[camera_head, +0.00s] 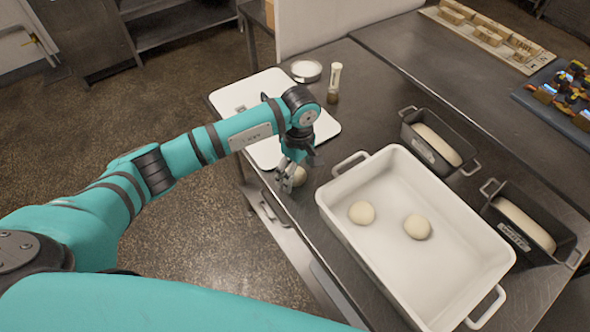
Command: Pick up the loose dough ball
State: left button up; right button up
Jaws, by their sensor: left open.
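The loose dough ball (300,177) sits on the steel table near its left edge, just left of the white tray. My left gripper (290,180) points down at it, open, and partly hides it. One finger overlaps the ball in the picture; I cannot tell whether they touch. Two more dough balls (361,213) and (417,227) lie inside the white tray (466,241). My right gripper is not in view.
Two dark loaf pans with dough (436,145) and (524,224) stand right of the tray. A white board (262,92), a round dish (306,70) and a small bottle (334,80) are behind my left gripper. A wooden board (487,35) lies far right.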

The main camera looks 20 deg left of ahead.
pick_arm(q)
jog(key=shift+f, duration=0.55)
jog(key=c, duration=1.3)
